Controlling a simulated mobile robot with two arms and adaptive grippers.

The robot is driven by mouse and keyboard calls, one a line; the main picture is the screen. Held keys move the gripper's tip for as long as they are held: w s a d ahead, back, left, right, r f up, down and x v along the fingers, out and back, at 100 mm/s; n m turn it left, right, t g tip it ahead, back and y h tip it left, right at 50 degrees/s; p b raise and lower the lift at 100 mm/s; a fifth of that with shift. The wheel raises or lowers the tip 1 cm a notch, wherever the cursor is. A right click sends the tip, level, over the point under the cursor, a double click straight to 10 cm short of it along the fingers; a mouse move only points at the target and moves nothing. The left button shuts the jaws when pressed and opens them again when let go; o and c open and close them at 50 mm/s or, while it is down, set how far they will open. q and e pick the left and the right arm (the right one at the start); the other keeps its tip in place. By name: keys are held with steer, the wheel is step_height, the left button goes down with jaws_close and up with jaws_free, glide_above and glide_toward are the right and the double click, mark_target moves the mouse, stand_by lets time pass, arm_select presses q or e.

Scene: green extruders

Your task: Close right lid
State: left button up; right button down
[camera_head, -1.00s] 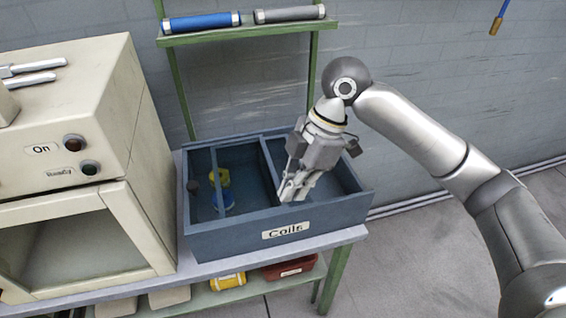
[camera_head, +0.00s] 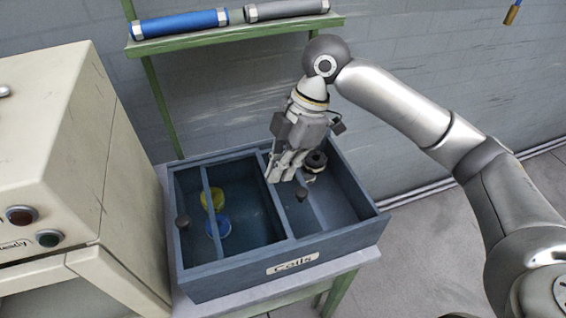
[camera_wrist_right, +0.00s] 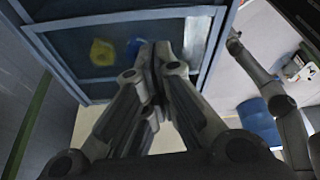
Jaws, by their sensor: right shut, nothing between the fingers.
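A blue-grey open-topped box labelled Coils (camera_head: 330,245) stands on the bench. Its left compartment shows a yellow coil (camera_head: 212,199) and a blue coil (camera_head: 218,227); both also show in the wrist view. The right compartment shows a dark coil (camera_head: 315,160) near the back. A small dark knob (camera_head: 301,195) in the right compartment appears to sit on the right lid (camera_head: 304,215), a narrow panel beside the divider. Another knob (camera_head: 183,221) is at the far left. My right gripper (camera_head: 279,176) is shut and empty, above the divider near the right knob; contact cannot be told. My left gripper is out of view.
A cream machine (camera_head: 60,150) with buttons stands close to the box's left side. A green shelf (camera_head: 235,35) with a blue roll (camera_head: 180,23) and a grey roll (camera_head: 287,10) is behind. Free floor lies to the right.

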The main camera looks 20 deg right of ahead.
mark_target(290, 205)
steer(key=x, duration=0.3)
steer(key=shift+s+a+f, duration=0.2)
steer(key=shift+s+f, duration=0.1)
steer(key=shift+s, duration=0.05)
steer(key=x, duration=0.3)
steer(key=shift+w+f+p, duration=0.25)
steer(key=shift+f+p, duration=0.15)
steer(key=d, duration=0.1)
steer(key=d+p, duration=0.1)
steer(key=d, duration=0.1)
steer(key=shift+w+f, duration=0.25)
steer(key=shift+w, duration=0.05)
steer(key=shift+d+f, duration=0.1)
steer(key=shift+d, duration=0.35)
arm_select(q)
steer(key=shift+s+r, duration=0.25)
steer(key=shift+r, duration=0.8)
arm_select(e)
steer(key=shift+w, duration=0.1)
steer(key=shift+d, duration=0.35)
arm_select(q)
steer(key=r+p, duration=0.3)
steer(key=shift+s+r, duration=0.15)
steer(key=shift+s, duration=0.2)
arm_select(e)
steer(key=d, duration=1.3)
steer(key=shift+w+d, duration=0.25)
steer(key=shift+d, duration=0.1)
